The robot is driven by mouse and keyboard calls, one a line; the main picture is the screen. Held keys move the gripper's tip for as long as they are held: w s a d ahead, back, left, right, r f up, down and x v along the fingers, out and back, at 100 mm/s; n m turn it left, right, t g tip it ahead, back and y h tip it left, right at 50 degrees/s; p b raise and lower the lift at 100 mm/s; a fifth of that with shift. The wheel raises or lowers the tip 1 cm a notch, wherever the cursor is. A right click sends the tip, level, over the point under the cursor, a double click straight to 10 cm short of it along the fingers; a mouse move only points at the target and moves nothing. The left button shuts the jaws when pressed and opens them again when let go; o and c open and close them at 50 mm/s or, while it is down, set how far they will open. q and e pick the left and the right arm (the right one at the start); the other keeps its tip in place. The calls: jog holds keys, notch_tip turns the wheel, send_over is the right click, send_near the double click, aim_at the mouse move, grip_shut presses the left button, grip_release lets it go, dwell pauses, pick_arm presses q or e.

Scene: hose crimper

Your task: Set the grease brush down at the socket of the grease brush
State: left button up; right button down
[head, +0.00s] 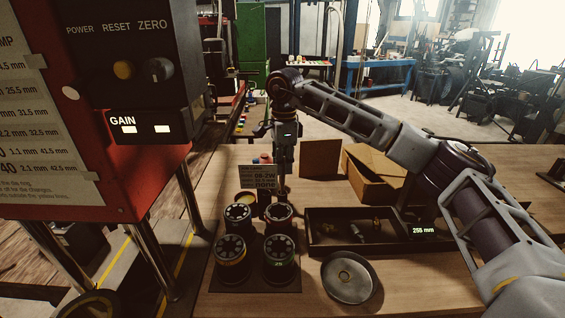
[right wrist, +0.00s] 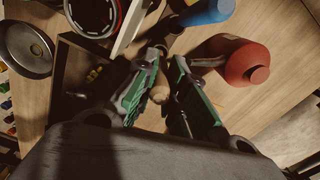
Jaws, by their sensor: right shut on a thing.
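My right gripper (head: 283,178) points down at the back of the bench, behind the group of round black dies. In the right wrist view the right gripper (right wrist: 164,92) has its green-padded fingers close together around a small tan piece (right wrist: 186,94), which looks like part of the grease brush. The rest of the brush is hidden by the fingers. I cannot make out the brush's socket in either view. My left gripper is not in view.
Several round dies (head: 279,248) stand on a dark mat in front of the gripper. A black tray (head: 322,249) holds small parts, with a metal dish (head: 350,278) before it. A red bottle (right wrist: 245,62) and a blue bottle (right wrist: 207,12) stand near the fingers. An open cardboard box (head: 372,182) lies behind.

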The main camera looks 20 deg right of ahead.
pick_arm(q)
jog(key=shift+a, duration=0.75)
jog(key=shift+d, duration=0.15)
pick_arm(e)
jog(key=shift+f, duration=0.1)
jog(key=shift+f, duration=0.25)
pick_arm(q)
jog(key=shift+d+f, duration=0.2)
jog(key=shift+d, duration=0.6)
pick_arm(e)
jog(key=shift+f, duration=0.1)
jog(key=c, duration=1.5)
grip_release()
jog(key=shift+o, duration=0.6)
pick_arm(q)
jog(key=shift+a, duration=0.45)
pick_arm(e)
jog(key=shift+d+r, duration=0.15)
jog(key=shift+r, duration=5.85)
